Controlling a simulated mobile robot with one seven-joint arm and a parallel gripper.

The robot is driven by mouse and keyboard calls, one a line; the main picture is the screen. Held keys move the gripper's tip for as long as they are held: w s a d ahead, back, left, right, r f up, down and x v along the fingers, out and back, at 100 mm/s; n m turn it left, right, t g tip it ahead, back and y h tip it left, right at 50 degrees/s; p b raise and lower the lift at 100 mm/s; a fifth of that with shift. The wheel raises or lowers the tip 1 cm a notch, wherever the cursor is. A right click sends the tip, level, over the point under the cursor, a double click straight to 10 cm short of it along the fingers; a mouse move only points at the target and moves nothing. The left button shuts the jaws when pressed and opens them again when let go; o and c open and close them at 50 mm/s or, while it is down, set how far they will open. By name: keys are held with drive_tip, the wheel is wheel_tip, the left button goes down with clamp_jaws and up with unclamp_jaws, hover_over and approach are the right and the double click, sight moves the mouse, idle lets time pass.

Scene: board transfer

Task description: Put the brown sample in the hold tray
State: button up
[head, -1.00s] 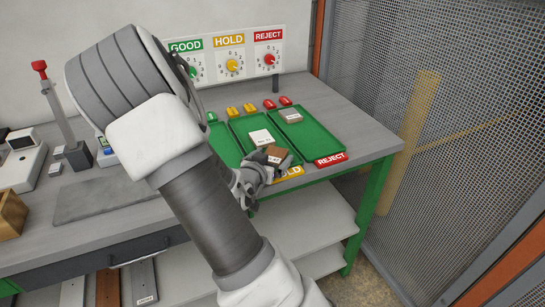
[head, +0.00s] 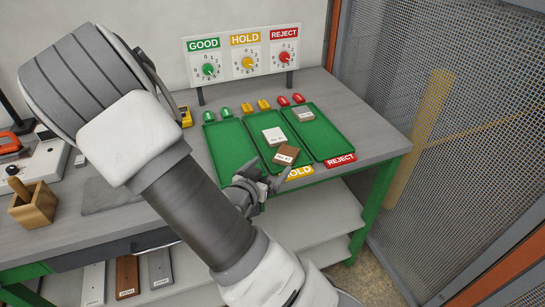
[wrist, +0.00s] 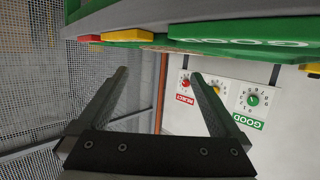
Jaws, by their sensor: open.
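The brown sample (head: 287,155) lies in the front part of the hold tray (head: 261,122), the middle green tray. A white sample (head: 274,136) lies just behind it in the same tray. My gripper (head: 274,184) is open and empty, in front of the trays and apart from the brown sample. In the wrist view my gripper (wrist: 158,74) shows both fingers spread with nothing between them. That view does not show the samples.
The good tray (head: 226,145) is to the left. The reject tray (head: 327,142) to the right holds a grey sample (head: 303,115). A dial panel (head: 244,55) stands behind. A wooden holder (head: 33,205) is at left. A mesh fence (head: 440,130) stands to the right.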

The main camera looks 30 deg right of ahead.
drive_tip(key=shift+s+a+r+p, duration=0.35)
drive_tip(key=shift+a+p, duration=0.1)
drive_tip(key=shift+p, duration=1.5)
drive_tip(key=shift+s+a+f+p, duration=0.2)
drive_tip(key=shift+s+p, duration=0.15)
drive_tip(key=shift+p, duration=0.55)
